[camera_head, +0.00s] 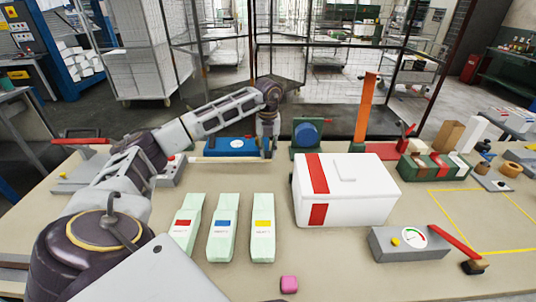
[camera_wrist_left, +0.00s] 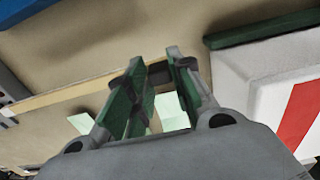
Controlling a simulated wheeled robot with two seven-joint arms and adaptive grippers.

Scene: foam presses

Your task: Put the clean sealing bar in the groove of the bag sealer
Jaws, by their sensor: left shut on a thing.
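My left gripper (camera_head: 267,155) reaches over the table just right of a low blue unit. In the left wrist view, its green fingers (camera_wrist_left: 155,80) are shut on the end of a long cream sealing bar (camera_wrist_left: 60,92). The bar stretches left from the fingers; in the head view it shows as a pale strip (camera_head: 218,159) in front of the blue unit. The bag sealer looks to be the grey machine with a red lever (camera_head: 80,141) at the left, largely hidden behind my arm; its groove cannot be made out. My right gripper is not in view.
The blue unit (camera_head: 228,145) is behind the bar. A white box with red bands (camera_head: 345,195) stands right of the gripper. Several pale green packs (camera_head: 222,228) lie in front. A green stand with a blue disc (camera_head: 307,133) is behind. A gauge box (camera_head: 405,243) sits at right.

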